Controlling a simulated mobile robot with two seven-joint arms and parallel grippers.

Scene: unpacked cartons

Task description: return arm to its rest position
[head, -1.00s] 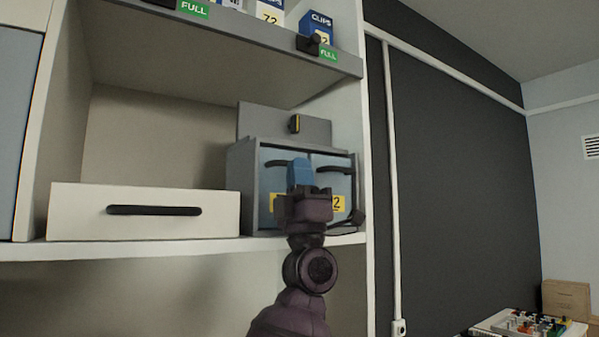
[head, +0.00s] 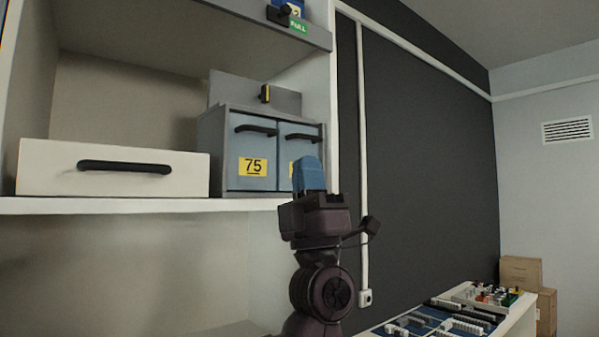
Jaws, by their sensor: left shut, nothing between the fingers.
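My left gripper (head: 309,172), with blue fingers on a dark purple arm, points up in the head view. Its fingers are together and hold nothing. It stands in front of the right part of a grey cabinet (head: 212,150) and covers some of the right door's number label. The cabinet's two blue doors look closed; the left door (head: 252,148) has a black handle and a yellow label reading 75. My right gripper is not in view.
A white drawer box (head: 60,180) with a black handle sits left on the white shelf (head: 130,206). Right of the shelf, a dark wall carries a white pipe (head: 362,150). A table (head: 512,320) with small parts and brown boxes (head: 521,270) stands lower right.

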